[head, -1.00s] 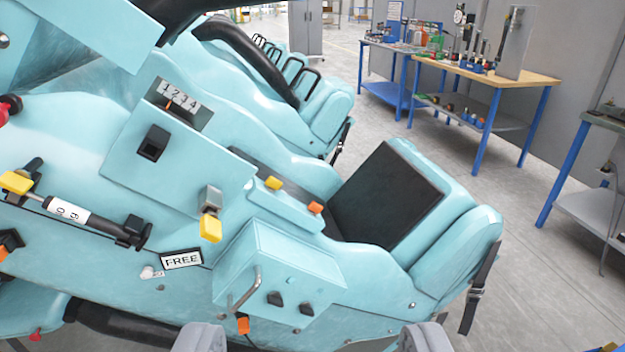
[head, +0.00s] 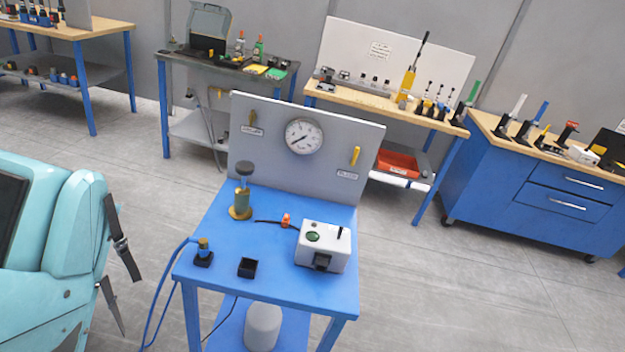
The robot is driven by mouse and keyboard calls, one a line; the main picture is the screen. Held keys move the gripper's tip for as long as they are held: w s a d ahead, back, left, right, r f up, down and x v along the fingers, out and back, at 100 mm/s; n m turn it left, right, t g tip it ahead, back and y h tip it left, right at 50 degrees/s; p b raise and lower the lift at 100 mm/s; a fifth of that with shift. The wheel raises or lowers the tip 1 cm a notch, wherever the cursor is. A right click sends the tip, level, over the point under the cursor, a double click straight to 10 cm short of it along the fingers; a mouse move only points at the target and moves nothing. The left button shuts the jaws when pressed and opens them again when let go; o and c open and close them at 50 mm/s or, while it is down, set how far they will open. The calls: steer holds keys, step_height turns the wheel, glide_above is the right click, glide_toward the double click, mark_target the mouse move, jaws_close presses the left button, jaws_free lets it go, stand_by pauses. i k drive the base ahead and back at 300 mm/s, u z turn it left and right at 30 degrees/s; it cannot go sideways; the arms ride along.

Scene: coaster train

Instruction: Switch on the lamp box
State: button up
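A white box (head: 336,262), which looks like the lamp box, stands on the right half of the blue table (head: 222,262). On its top are a dark green round piece (head: 313,237) and a small black upright lever (head: 340,232). A black fitting (head: 322,262) sits on its front face. A dark cable runs from its left side to an orange piece (head: 286,219). I cannot tell whether the box is lit or how its lever is set. My gripper is not in this view.
A grey panel with a gauge (head: 304,136) stands behind the box. A brass valve (head: 240,203), a black open cup (head: 247,267) and a blue hose are left of it. A teal car (head: 73,215) is at left. Benches line the wall. Floor right of the table is clear.

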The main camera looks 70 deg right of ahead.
mark_target(314, 236)
steer(key=z, duration=1.7)
